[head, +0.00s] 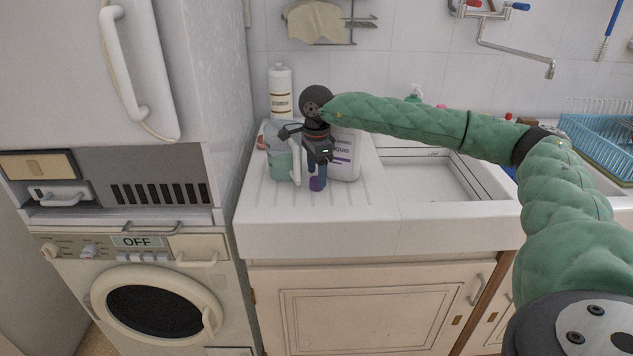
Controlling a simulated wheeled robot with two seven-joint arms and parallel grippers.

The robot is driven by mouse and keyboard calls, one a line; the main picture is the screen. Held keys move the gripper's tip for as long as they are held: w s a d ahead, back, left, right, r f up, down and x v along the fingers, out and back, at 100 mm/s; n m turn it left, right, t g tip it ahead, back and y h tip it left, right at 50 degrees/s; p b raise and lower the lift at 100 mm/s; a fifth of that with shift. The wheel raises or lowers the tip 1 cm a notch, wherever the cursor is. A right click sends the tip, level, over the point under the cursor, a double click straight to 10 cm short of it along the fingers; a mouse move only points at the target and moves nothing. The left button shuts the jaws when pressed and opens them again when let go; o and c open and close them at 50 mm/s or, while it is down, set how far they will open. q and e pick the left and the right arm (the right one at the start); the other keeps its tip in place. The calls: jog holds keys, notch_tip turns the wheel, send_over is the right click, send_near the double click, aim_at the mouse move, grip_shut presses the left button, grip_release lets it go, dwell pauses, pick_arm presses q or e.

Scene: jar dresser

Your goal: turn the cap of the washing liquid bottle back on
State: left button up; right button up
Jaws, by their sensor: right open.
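The washing liquid bottle (345,158) is a white bottle with a purple-lined label reading "...QUID". It stands on the ribbed draining board, partly hidden behind my right gripper; its neck is hidden. My right gripper (316,174) points down in front of the bottle, its blue fingers open. A small purple piece (317,184), which looks like the cap, is at the fingertips, low over the board. I cannot tell whether it touches the fingers. My left gripper is not in view.
A pale green jug (283,160) stands just left of the gripper. A tall white bottle (281,92) is behind it by the tiles. The sink basin (425,178) lies to the right, a blue dish rack (603,140) at far right. The front of the draining board (310,212) is clear.

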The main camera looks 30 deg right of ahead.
aim_at(316, 179)
jog(key=shift+f, duration=1.05)
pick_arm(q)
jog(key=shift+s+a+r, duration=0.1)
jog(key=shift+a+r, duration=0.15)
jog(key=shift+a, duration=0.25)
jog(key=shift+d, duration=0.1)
pick_arm(e)
jog(key=shift+c, duration=0.2)
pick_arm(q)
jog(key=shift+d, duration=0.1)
pick_arm(e)
jog(key=c, duration=1)
notch_tip(316, 179, up, 6)
jog(key=shift+f+b, duration=0.1)
jog(key=shift+b, duration=0.45)
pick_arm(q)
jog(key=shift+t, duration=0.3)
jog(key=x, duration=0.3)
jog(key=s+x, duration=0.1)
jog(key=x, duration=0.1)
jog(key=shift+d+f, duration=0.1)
pick_arm(e)
notch_tip(316, 179, up, 4)
jog(key=shift+r, duration=0.1)
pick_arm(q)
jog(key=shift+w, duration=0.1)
